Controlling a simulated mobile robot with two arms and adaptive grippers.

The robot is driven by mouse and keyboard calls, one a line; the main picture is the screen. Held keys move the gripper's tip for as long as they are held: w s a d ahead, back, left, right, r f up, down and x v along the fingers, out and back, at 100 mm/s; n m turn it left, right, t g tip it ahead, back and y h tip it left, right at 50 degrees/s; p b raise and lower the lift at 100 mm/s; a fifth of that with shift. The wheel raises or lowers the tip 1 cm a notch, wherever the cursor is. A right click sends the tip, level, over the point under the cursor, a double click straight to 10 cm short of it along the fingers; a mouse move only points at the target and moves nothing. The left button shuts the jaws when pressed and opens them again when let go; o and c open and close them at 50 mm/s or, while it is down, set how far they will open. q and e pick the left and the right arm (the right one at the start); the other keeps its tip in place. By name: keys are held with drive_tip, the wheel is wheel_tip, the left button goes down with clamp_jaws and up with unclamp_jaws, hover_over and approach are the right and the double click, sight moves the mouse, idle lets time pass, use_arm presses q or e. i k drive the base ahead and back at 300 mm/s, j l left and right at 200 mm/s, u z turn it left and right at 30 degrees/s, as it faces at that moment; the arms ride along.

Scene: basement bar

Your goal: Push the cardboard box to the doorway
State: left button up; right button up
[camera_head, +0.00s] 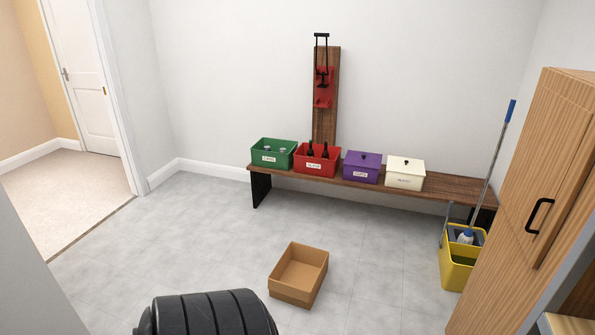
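The cardboard box (291,294) is brown, open at the top and appears empty. It sits on the grey tiled floor in front of the bench, near the lower middle of the head view. The doorway (100,222) is at the left, where the grey tile meets a beige carpet. The box stands well to the right of it. A black ribbed part, which seems to be mine, shows at the bottom edge, left of the box. Neither of my grippers is in view.
A wooden bench (445,186) along the back wall holds green, red, purple and cream bins. A yellow mop bucket (456,273) and a wooden cabinet (535,205) stand at the right. The tiled floor (185,235) between box and doorway is clear. A wall edge rises at lower left.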

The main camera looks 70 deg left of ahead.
sight(296, 279)
drive_tip(key=u, duration=2.1)
drive_tip(key=i+l, duration=0.25)
drive_tip(key=i, duration=0.25)
drive_tip(key=l+z, duration=0.05)
